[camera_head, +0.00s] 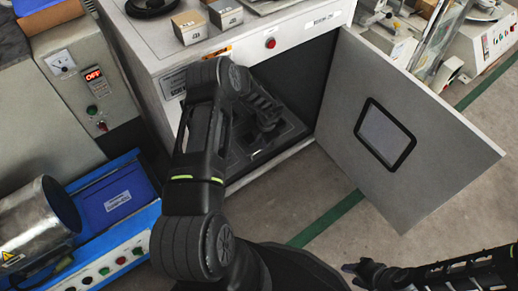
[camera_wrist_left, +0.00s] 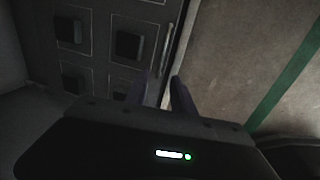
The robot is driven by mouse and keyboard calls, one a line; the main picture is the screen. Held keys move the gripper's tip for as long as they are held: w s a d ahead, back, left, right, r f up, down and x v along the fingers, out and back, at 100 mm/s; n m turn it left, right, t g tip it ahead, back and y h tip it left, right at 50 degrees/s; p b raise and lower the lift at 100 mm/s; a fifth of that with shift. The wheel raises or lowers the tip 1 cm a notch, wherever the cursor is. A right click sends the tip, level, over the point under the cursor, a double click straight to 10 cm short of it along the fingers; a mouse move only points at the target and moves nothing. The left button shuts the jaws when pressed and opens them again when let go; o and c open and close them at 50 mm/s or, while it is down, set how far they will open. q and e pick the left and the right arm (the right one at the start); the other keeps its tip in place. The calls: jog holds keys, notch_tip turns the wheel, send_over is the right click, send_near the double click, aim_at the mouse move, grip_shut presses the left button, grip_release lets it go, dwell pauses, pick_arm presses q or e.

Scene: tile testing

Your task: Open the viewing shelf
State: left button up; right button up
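The viewing shelf (camera_head: 247,158) is a dark tray low inside the white cabinet (camera_head: 170,48), whose door stands open. In the left wrist view the shelf (camera_wrist_left: 92,48) is a dark panel with several square black blocks and a thin metal handle (camera_wrist_left: 167,48) along its edge. My left gripper (camera_head: 268,128) reaches into the cabinet over the shelf. In the wrist view its two fingers (camera_wrist_left: 163,84) are apart, at the shelf's edge just below the handle; contact is unclear. My right gripper (camera_head: 362,272) is low at right, away from the cabinet; its fingers are unclear.
The grey cabinet door (camera_head: 440,150) with a dark-framed window (camera_head: 385,134) is swung out to the right. Small boxes (camera_head: 190,27) sit on the cabinet top. A blue machine with a metal cylinder (camera_head: 38,222) stands at left. The floor before the cabinet is clear.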

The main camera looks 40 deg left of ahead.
pick_arm(q)
jog(key=b, duration=0.3)
send_over(259, 157)
notch_tip(259, 157, down, 7)
jog(key=shift+f, duration=0.1)
grip_shut()
jog(key=shift+w, duration=0.1)
dwell(1.2)
